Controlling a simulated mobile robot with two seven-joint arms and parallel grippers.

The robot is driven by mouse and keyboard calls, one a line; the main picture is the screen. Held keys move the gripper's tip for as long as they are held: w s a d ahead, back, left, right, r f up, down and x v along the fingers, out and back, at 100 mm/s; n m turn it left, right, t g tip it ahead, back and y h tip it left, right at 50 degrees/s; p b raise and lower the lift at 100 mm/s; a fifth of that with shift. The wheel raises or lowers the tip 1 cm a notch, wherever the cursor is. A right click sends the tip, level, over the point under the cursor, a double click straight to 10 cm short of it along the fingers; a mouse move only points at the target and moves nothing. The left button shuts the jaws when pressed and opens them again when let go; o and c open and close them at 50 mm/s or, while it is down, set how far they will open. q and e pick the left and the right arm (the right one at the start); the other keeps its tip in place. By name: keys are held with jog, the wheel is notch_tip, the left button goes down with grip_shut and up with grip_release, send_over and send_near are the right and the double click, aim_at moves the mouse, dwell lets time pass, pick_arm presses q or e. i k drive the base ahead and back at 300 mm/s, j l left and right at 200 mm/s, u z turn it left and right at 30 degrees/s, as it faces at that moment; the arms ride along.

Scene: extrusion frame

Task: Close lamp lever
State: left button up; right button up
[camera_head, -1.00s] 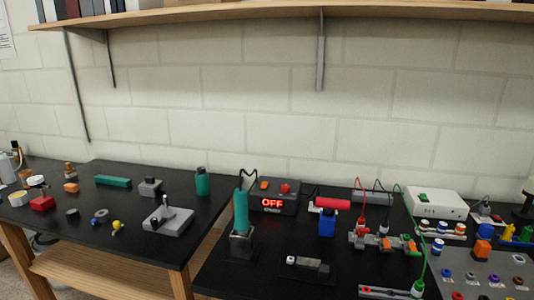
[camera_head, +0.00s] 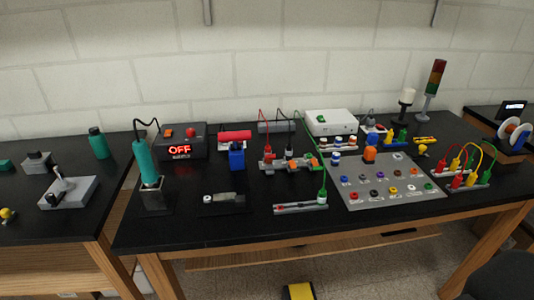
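No part is clearly marked as the lamp lever, so I cannot tell which one it is. A grey block with an upright, slightly tilted lever (camera_head: 61,184) sits on the left table. A low dark device with a grey bar and white end (camera_head: 224,199) lies near the front of the middle table. A flat strip with a green plug (camera_head: 302,207) lies right of it. A white-topped lamp (camera_head: 407,98) and a red, amber and green signal tower (camera_head: 433,88) stand at the back right. Neither gripper is in view.
A power box reading OFF (camera_head: 181,143) and a teal-handled tool in a stand (camera_head: 148,172) are at the middle table's left. A grey panel of coloured buttons (camera_head: 388,202) lies at right. A gap separates the left and middle tables. Cables rise above the middle table.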

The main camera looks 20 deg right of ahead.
aim_at(269, 158)
jog(key=l+u, duration=0.2)
jog(key=l, duration=0.6)
jog(key=l+u, duration=0.25)
jog(key=l, duration=0.55)
jog(key=k+l+u, duration=0.2)
jog(key=l, duration=0.55)
jog(key=i+l, duration=0.05)
jog(key=i, duration=0.05)
